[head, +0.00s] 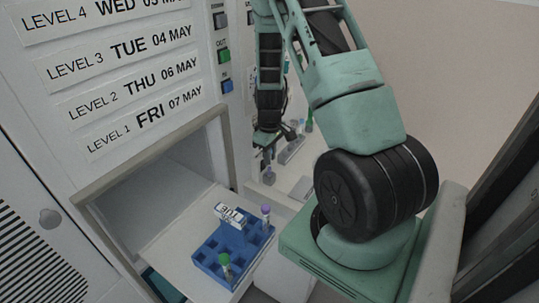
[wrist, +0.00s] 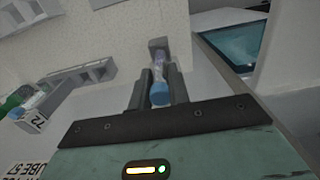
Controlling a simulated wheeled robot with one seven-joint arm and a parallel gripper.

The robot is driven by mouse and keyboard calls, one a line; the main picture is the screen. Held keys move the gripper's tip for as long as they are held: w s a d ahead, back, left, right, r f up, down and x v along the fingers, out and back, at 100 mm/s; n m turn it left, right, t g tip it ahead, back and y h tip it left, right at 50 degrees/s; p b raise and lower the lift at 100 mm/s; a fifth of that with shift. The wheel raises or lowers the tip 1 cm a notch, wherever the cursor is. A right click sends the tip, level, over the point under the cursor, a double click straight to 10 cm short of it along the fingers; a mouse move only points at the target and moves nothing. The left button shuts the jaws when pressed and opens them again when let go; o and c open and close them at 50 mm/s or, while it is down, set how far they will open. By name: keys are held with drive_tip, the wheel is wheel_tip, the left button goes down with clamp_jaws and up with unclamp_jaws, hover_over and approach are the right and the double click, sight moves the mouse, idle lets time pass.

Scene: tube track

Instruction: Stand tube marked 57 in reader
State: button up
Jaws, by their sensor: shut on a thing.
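In the wrist view my gripper (wrist: 160,88) is shut on a blue-capped tube (wrist: 159,94). The tube's clear body points away from the camera, toward a small grey block (wrist: 158,46) with a dark opening. I cannot tell whether the tube's end is inside that block. The number on the held tube is not readable. In the head view my gripper (head: 272,138) is small, at the far side beside the panel, and the held tube is hard to make out. Which fixture is the reader is not labelled in view.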

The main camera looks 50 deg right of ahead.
drive_tip(key=shift+f, duration=0.4)
drive_tip(key=shift+f+b, duration=0.35)
drive_tip(key=shift+b, duration=0.25)
drive_tip(key=o, duration=0.8)
wheel_tip(320, 180, up, 17)
drive_tip(key=b, duration=0.3)
drive_tip(key=shift+r, duration=0.2)
drive_tip(key=shift+s, duration=0.1)
idle(1.0)
